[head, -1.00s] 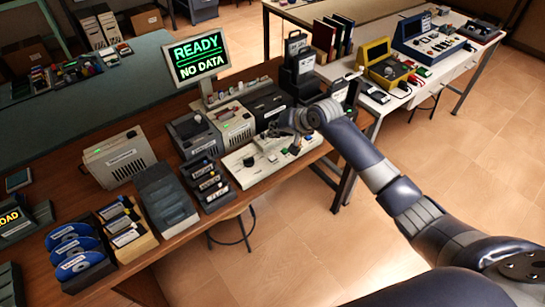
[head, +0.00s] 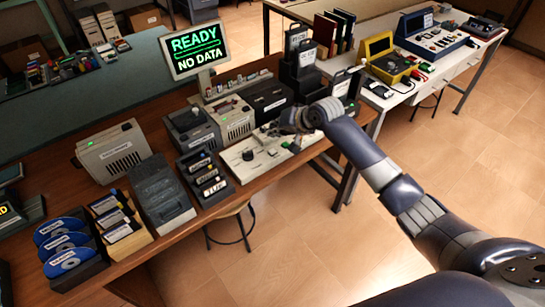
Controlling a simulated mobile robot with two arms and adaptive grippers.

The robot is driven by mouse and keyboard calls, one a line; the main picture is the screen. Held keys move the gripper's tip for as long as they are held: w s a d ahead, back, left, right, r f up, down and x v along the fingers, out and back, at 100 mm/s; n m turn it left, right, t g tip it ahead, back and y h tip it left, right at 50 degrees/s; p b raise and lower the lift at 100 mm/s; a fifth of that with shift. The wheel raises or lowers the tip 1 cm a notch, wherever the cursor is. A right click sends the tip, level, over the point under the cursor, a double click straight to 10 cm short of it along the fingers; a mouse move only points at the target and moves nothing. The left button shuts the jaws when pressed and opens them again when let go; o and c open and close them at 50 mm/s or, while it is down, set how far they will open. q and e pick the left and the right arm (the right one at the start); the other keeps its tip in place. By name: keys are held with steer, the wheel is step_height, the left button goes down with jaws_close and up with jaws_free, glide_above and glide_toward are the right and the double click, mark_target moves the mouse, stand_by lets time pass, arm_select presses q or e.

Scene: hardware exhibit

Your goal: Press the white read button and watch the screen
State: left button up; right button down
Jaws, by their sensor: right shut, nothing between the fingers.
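The screen (head: 195,53) stands at the back of the brown desk and shows green and white text, "READY" and "NO DATA". A white control panel (head: 240,167) lies at the desk's front edge, with a dark knob (head: 248,155) and small coloured controls. My right gripper (head: 275,131) is shut and empty over the back part of this panel. Whether it touches the panel I cannot tell. The white read button cannot be made out; the gripper and wrist cover part of the panel. My left gripper is out of view.
Grey-beige machines (head: 235,119) stand behind the panel. Black stacked cases (head: 299,75) stand close behind my right wrist. Cartridge racks (head: 203,178) and blue discs (head: 62,245) fill the desk's left. A white table (head: 400,98) with instruments is at right.

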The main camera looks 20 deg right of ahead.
mark_target(273, 152)
step_height(273, 152, down, 3)
steer(key=shift+b, duration=1.15)
steer(key=shift+f, duration=0.95)
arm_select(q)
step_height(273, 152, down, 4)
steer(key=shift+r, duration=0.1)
arm_select(e)
steer(key=shift+f, duration=0.1)
steer(key=shift+f, duration=0.25)
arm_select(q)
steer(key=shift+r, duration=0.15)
arm_select(e)
steer(key=shift+f, duration=0.5)
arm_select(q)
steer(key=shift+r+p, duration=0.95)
arm_select(e)
steer(key=shift+r, duration=0.9)
